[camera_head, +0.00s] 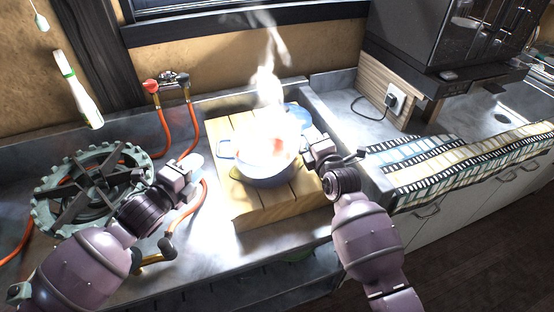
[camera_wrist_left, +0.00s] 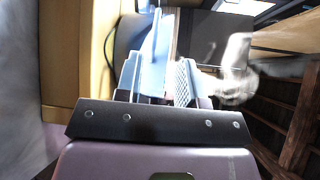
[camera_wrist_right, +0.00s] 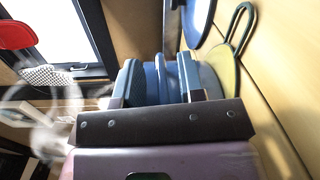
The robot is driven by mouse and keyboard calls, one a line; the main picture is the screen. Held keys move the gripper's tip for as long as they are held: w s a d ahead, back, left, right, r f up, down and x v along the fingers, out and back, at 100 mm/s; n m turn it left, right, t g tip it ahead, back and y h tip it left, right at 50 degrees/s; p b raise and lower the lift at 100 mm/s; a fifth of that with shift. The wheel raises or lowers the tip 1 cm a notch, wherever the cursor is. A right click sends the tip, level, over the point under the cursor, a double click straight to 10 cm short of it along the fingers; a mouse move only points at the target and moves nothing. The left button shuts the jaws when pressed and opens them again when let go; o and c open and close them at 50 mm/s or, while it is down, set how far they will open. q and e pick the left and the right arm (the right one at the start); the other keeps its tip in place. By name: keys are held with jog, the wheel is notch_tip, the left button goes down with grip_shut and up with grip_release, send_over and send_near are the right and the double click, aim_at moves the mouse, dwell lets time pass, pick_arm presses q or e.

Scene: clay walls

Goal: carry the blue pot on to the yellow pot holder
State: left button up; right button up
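The blue pot (camera_head: 268,176) is upright over the wooden board, with steam and glare hiding much of its top. A yellow rim, probably the yellow pot holder (camera_head: 236,173), shows under its left side; it also shows with a dark loop in the right wrist view (camera_wrist_right: 226,68). I cannot tell whether the pot touches it. My left gripper (camera_head: 196,162) looks open, just left of the pot's left handle, with a pale blue part (camera_wrist_left: 158,55) between its fingers in view. My right gripper (camera_head: 310,142) is at the right handle, fingers apart around blue parts (camera_wrist_right: 163,80).
The wooden board (camera_head: 255,215) lies in a grey sink-like counter. A blue round thing (camera_head: 298,113) lies behind the pot. A green-grey burner ring (camera_head: 92,190) stands left, with orange hoses (camera_head: 163,128) behind. A patterned cloth (camera_head: 460,160) covers the right counter edge.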

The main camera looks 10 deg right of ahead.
jog(key=shift+s, duration=0.2)
pick_arm(q)
jog(key=shift+v, duration=1.2)
pick_arm(e)
jog(key=v, duration=1.1)
jog(key=shift+s, duration=0.35)
pick_arm(q)
jog(key=shift+f, duration=0.1)
